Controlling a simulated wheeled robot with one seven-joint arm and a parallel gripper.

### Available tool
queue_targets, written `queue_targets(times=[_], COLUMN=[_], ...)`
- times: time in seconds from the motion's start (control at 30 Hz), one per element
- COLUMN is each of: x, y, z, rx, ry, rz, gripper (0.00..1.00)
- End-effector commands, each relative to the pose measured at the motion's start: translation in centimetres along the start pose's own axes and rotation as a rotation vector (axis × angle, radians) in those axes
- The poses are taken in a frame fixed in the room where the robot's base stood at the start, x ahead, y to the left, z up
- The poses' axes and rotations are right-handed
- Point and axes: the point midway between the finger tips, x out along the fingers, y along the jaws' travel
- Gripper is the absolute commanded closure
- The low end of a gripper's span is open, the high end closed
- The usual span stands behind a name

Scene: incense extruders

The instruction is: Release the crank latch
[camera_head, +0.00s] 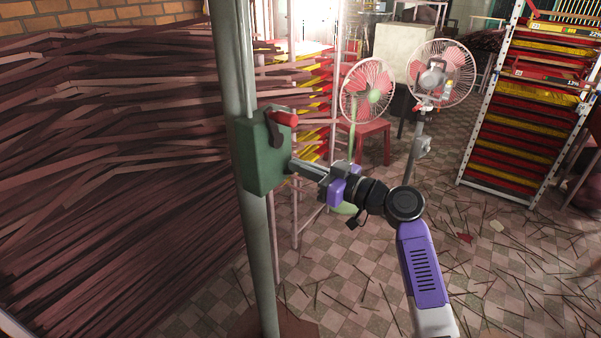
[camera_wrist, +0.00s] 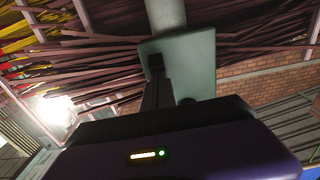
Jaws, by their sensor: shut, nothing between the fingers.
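A green latch box (camera_head: 256,158) is fixed to an upright grey-green pole (camera_head: 237,60) in the head view. A dark crank arm (camera_head: 277,135) with a red handle (camera_head: 284,118) sits on its upper right side. My gripper (camera_head: 293,165) is shut and empty, with its fingertips at the right side of the box, below the red handle. I cannot tell whether they touch it. In the wrist view my shut fingers (camera_wrist: 155,65) overlap the pale green box (camera_wrist: 195,62), below the pole (camera_wrist: 166,14). The red handle is not seen there.
Bundles of dark incense sticks (camera_head: 110,150) fill the left side. Two pink fans (camera_head: 367,90) and a red stool (camera_head: 375,128) stand behind my arm. A tall drying rack (camera_head: 525,110) stands at the right. The tiled floor (camera_head: 480,270) has scattered sticks.

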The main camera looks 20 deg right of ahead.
Motion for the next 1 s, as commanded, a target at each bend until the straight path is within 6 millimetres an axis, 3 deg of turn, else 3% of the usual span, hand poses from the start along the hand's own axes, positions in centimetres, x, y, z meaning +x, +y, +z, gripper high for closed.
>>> queue_targets(times=[0.4, 1.0], x=[-0.3, -0.7], y=[-0.1, -0.1], z=[1.8, 2.8], rx=[0.000, -0.001], ry=[0.122, 0.348], rz=[-0.001, -0.002], gripper=[1.00, 1.00])
